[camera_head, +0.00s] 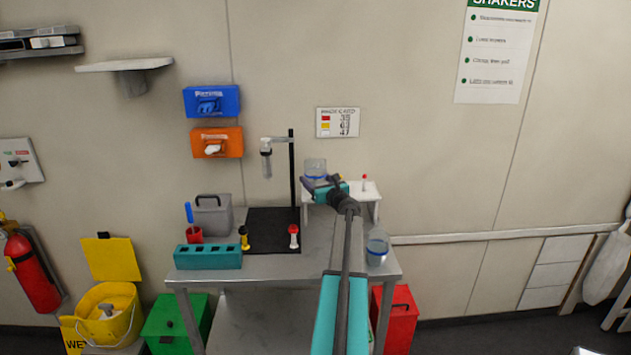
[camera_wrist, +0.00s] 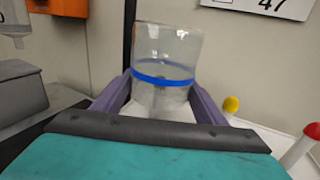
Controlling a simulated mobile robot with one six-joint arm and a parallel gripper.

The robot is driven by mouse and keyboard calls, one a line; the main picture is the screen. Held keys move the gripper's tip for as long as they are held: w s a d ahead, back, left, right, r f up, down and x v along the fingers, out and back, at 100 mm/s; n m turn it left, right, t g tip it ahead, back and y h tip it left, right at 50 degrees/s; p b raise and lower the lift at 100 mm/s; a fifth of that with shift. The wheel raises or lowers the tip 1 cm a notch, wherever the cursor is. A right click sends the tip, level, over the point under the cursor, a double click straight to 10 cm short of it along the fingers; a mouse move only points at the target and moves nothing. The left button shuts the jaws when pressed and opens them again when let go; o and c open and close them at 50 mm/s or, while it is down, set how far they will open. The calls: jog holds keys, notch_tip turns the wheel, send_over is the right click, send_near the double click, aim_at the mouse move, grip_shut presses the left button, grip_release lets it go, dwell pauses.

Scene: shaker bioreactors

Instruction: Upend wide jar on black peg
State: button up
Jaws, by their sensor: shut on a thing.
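A clear wide jar (camera_wrist: 168,50) with a blue band is between the two purple fingers of my gripper (camera_wrist: 162,92). My gripper is shut on it. In the head view the jar (camera_head: 315,167) is at my gripper (camera_head: 322,184), over or in front of the small white riser (camera_head: 340,193) at the back of the bench. The jar looks nearly upright; I cannot tell which end is its mouth. A peg with a yellow top and black part (camera_head: 244,238) stands at the black mat (camera_head: 266,217). I cannot pick out a plainly black peg.
A second clear jar with blue (camera_head: 377,247) stands at the bench's right. A red-tipped white peg (camera_wrist: 302,146) and yellow-topped one (camera_wrist: 230,105) are beside the jar.

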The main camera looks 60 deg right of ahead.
jog(key=shift+f+b, duration=1.15)
jog(key=shift+f, duration=0.4)
jog(key=shift+s+a+f+b, duration=0.1)
jog(key=shift+a+f+b, duration=0.1)
jog(key=shift+f+b, duration=0.5)
jog(key=shift+f, duration=0.1)
jog(key=o, duration=1.3)
jog(key=shift+s+a, duration=0.15)
jog(key=shift+s, duration=0.05)
jog(key=shift+s+a+f, duration=0.1)
jog(key=shift+s+a, duration=0.25)
jog(key=shift+s, duration=0.3)
jog(key=b+v, duration=0.1)
jog(key=v, duration=0.2)
jog(key=shift+s+a, duration=0.1)
jog(key=shift+s, duration=0.1)
jog(key=shift+r+b+v, duration=0.3)
jog(key=shift+v, duration=1.05)
jog(key=shift+r+b+v, duration=0.25)
jog(key=shift+r+v, duration=0.1)
jog(key=shift+v, duration=1.05)
jog(key=shift+r+b+v, duration=0.3)
jog(key=shift+v, duration=1.05)
